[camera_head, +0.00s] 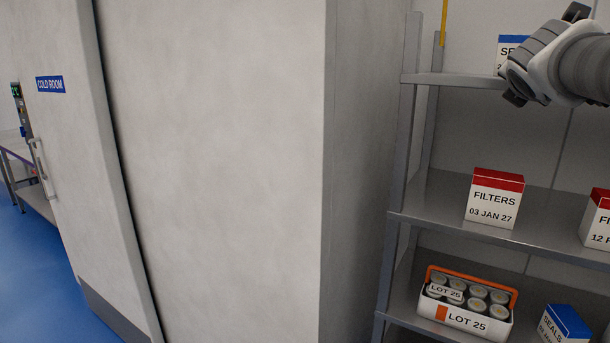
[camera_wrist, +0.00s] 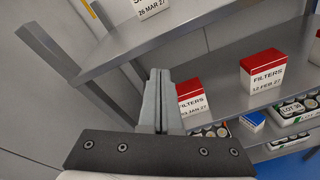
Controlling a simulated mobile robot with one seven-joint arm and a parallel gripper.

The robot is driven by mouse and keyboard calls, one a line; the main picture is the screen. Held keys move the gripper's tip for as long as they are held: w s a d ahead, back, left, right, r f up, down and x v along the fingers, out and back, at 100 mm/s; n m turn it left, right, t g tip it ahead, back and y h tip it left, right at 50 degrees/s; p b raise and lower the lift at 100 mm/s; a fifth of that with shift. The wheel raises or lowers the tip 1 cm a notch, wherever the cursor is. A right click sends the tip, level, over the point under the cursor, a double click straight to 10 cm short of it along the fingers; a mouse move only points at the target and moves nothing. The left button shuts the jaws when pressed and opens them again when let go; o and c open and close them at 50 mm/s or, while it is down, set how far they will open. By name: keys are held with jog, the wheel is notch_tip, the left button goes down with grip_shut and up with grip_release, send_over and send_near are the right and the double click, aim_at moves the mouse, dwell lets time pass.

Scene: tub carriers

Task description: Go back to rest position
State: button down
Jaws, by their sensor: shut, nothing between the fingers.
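My gripper (camera_wrist: 158,78) is shut and empty in the wrist view, with its two grey fingers together in front of the shelving. In the head view my gripper and wrist show at the upper right, in front of the upper shelf; the fingertips are not clear there. A FILTERS box with a red top, dated 03 JAN 27 (camera_head: 494,198), stands on the middle shelf below my gripper. It also shows in the wrist view (camera_wrist: 192,98), partly hidden behind the fingers.
A steel shelf rack (camera_head: 433,204) stands at the right. A lower shelf holds a LOT 25 tub carrier (camera_head: 466,318) and a blue-topped SEALS box (camera_head: 564,325). Another FILTERS box (camera_head: 598,220) is at the right edge. A cold room wall (camera_head: 220,150) fills the left; blue floor (camera_head: 40,270) lies beyond.

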jog(key=s+a+f+m+g+y, duration=0.2)
jog(key=s+a+f+m+y, duration=0.1)
jog(key=s+a+f+m, duration=0.4)
jog(key=s+a+f+m+g+y, duration=0.2)
jog(key=s+a+f+m, duration=0.5)
jog(key=f, duration=0.7)
jog(key=s+a+f+m+g+y, duration=0.3)
jog(key=s+a+f+m+g, duration=0.1)
jog(key=s+a+f+m, duration=0.4)
jog(key=s+f+m, duration=0.1)
jog(key=s+f, duration=0.1)
jog(key=s, duration=0.1)
jog(key=shift+f+m+y, duration=0.3)
jog(key=shift+f, duration=0.1)
jog(key=shift+s, duration=0.1)
